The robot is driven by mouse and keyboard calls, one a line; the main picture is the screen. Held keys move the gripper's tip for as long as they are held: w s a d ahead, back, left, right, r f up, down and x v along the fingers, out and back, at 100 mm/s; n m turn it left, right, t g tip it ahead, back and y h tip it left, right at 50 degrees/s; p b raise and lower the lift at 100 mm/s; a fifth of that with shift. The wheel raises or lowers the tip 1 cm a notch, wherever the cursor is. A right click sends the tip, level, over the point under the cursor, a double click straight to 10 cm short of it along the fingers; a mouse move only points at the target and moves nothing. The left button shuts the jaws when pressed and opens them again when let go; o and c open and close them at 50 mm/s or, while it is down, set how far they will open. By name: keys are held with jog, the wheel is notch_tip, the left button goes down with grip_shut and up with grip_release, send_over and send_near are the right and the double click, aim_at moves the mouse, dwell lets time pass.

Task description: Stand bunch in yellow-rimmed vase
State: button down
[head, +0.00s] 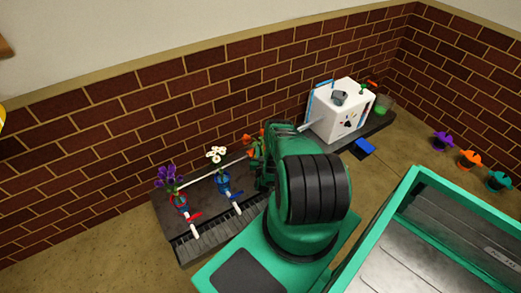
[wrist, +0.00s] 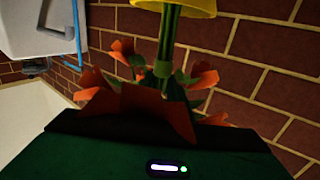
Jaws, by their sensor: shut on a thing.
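A bunch of orange flowers (wrist: 135,105) with green leaves and green stems (wrist: 172,40) fills the middle of the wrist view, which shows the room upside down. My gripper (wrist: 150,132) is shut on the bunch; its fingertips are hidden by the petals. The stems point down toward the yellow rim of a vase (wrist: 200,8), cut off by the frame edge. The stems overlap this rim, but I cannot tell whether they are inside it or in front of it. In the head view, orange flowers (head: 254,146) show beside my arm, which hides the gripper.
Purple flowers (head: 171,178) in a red-marked holder and white flowers (head: 217,155) in a blue-marked vase stand on a dark slatted bench (head: 187,250). A white box-like machine (head: 328,122) and a green cup (head: 383,104) stand farther right. The brick wall is close behind.

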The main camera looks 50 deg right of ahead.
jog(key=c, duration=1.6)
grip_release()
jog(key=shift+o, duration=0.2)
jog(key=shift+s+a, duration=0.1)
jog(key=v, duration=1)
jog(key=shift+s+a, duration=0.15)
jog(key=shift+s, duration=0.05)
